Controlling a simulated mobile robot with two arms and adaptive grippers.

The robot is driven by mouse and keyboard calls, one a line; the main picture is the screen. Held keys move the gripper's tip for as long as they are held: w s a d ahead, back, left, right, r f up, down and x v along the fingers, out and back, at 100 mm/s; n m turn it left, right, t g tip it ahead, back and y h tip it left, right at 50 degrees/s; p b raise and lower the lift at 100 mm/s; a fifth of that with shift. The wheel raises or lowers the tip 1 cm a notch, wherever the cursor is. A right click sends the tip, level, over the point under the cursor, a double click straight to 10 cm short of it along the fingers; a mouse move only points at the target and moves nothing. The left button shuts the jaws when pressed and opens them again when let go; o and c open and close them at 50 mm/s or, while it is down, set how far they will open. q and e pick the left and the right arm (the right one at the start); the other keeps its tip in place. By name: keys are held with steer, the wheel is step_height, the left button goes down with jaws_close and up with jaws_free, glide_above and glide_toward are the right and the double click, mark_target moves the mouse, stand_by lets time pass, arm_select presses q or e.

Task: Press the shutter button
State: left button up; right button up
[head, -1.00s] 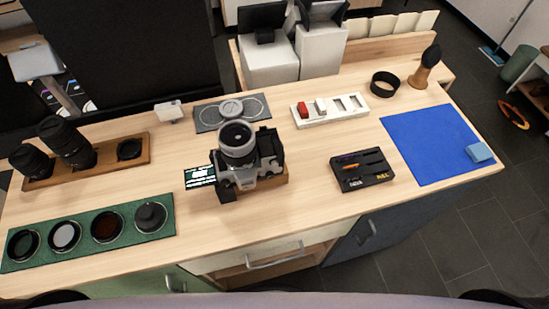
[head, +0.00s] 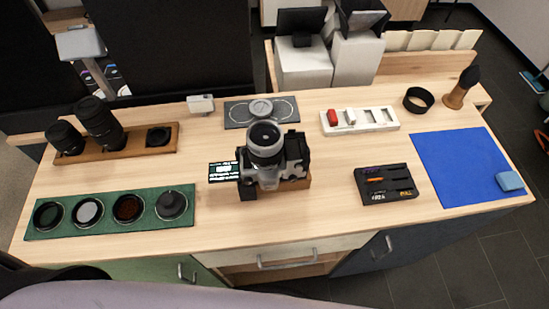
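The camera (head: 268,172), silver and black with a lens (head: 265,140) pointing up, rests on a small wooden block (head: 303,181) near the middle of the table (head: 330,215). The shutter button is too small to make out. A small dark card with bright text (head: 223,172) lies just left of the camera. Neither of my grippers shows in the head view. Dark rounded parts of my own body fill the bottom left edge.
A green tray (head: 100,199) of round filters lies front left, a wooden lens rack (head: 110,151) behind it. A black case (head: 385,181), white battery holder (head: 379,115) and blue mat (head: 459,166) are on the right. Bare wood lies in front of the camera.

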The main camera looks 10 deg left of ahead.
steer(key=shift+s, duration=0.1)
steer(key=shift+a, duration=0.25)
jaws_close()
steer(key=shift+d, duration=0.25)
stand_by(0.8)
